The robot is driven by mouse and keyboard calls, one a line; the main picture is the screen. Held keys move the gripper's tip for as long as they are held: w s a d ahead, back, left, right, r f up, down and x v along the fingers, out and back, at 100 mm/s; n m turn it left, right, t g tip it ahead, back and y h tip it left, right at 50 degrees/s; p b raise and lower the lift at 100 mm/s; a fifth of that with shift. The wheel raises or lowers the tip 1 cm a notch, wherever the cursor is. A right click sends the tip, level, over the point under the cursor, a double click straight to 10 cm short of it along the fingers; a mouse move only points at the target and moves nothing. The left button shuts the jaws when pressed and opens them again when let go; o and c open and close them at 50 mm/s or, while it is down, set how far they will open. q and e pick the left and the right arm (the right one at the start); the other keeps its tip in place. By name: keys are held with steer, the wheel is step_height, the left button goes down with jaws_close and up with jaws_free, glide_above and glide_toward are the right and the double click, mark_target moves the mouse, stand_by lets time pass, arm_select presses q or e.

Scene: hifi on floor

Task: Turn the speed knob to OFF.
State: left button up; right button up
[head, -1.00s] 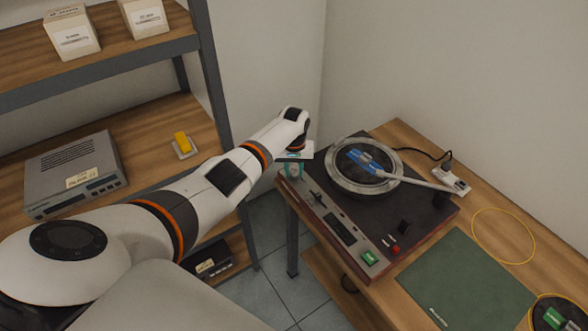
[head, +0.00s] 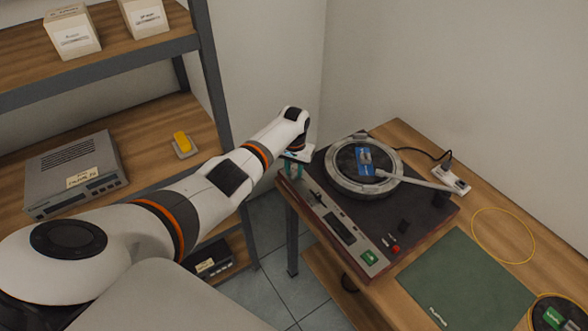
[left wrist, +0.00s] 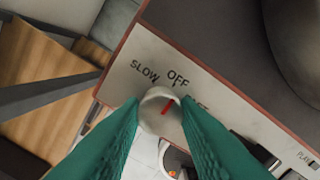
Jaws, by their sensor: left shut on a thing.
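The turntable (head: 330,205) stands on the wooden table, with the speed knob at its left corner. In the left wrist view the speed knob (left wrist: 155,118) is round and pale with a red pointer line. The line slants up and right, roughly toward the OFF label (left wrist: 178,77). The SLOW label (left wrist: 144,71) is to its left; a third label at right is partly hidden by a finger. My left gripper (left wrist: 160,115) has its green fingers shut on the knob's sides. In the head view my left gripper (head: 293,172) hides the knob. My right gripper is not in view.
The tonearm (head: 415,182) reaches over the round platter (head: 335,184). A red control (head: 394,248) and a green label (head: 369,257) are at the deck's front. A green mat (head: 465,280) lies nearby. Shelves with a grey device (head: 75,170) stand left.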

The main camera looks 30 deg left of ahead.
mark_target(294, 172)
arm_select(q)
steer(key=o, duration=1)
steer(key=shift+c, duration=0.2)
steer(key=shift+r, duration=0.1)
steer(key=shift+r, duration=0.25)
step_height(294, 172, up, 11)
steer(key=shift+r, duration=0.15)
